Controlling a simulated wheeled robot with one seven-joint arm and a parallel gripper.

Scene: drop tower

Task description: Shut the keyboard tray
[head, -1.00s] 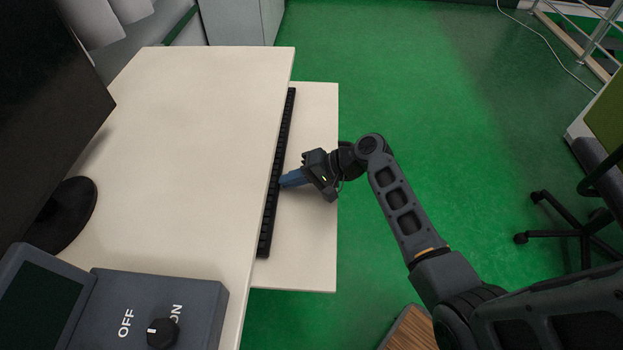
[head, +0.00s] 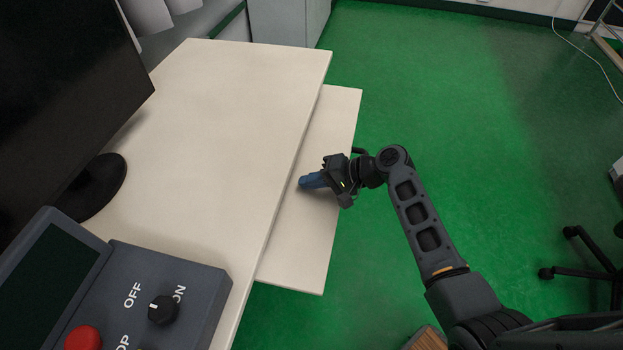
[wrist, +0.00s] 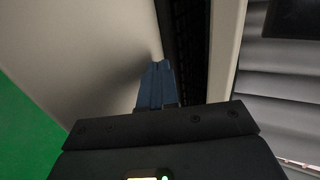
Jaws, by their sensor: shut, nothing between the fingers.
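The keyboard tray (head: 300,255) is a cream board that sticks out partway from under the right edge of the desk top (head: 220,120). The keyboard is hidden under the desk top in the head view. In the wrist view the black keyboard (wrist: 186,45) shows as a dark strip between the tray surface (wrist: 95,50) and the desk edge (wrist: 226,50). My gripper (head: 303,184) is shut and empty, with its blue fingers low over the tray, pointing at the desk. In the wrist view its fingertips (wrist: 157,66) are beside the keyboard; contact is unclear.
A monitor (head: 70,80) and a grey control box (head: 165,290) with a knob and red button stand on the desk. Green floor (head: 430,90) is open right of the tray. A chair base (head: 590,255) stands at far right.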

